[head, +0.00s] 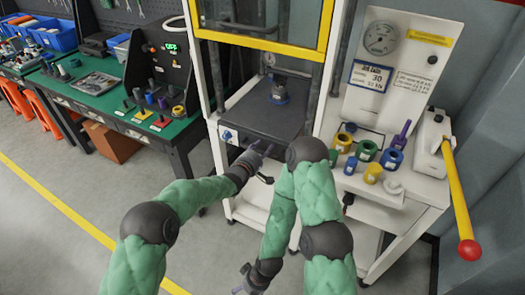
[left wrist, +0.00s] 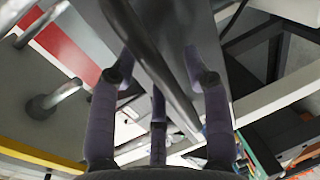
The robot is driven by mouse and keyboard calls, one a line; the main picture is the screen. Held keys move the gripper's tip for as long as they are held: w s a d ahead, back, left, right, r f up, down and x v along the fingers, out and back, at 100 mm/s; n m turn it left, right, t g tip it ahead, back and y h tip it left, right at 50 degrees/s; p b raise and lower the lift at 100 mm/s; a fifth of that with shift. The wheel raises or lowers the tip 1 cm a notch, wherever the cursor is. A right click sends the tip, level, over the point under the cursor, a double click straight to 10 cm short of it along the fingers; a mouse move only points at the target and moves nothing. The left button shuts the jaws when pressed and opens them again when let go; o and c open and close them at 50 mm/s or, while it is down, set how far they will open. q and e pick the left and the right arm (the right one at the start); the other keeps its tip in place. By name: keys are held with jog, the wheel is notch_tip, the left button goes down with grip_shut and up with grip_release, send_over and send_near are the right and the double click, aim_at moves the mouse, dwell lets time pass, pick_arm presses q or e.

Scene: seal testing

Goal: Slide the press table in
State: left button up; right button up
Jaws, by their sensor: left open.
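The press table (head: 253,112) is a dark grey slab in the white press frame, under the yellow-edged guard. A dark gauge-topped piece (head: 280,92) stands on it. My left gripper (head: 262,150) is at the table's front edge in the head view. In the left wrist view my left gripper (left wrist: 158,75) is open, with a grey bar (left wrist: 150,50) running diagonally between its spread fingers. I cannot tell whether the fingers touch the bar. My right gripper (head: 245,282) is low near the bottom edge, away from the table, and too small to read.
On the right a white bench (head: 415,205) holds several coloured rings and a yellow lever (head: 460,195) with a red knob. A gauge panel (head: 385,65) stands behind it. On the left is a green-topped workbench (head: 95,92) with parts. The floor in front is clear.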

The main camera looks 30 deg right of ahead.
pick_arm(q)
jog(key=shift+a, duration=0.1)
jog(key=v, duration=1.1)
jog(key=shift+s+a, duration=0.3)
dwell(1.9)
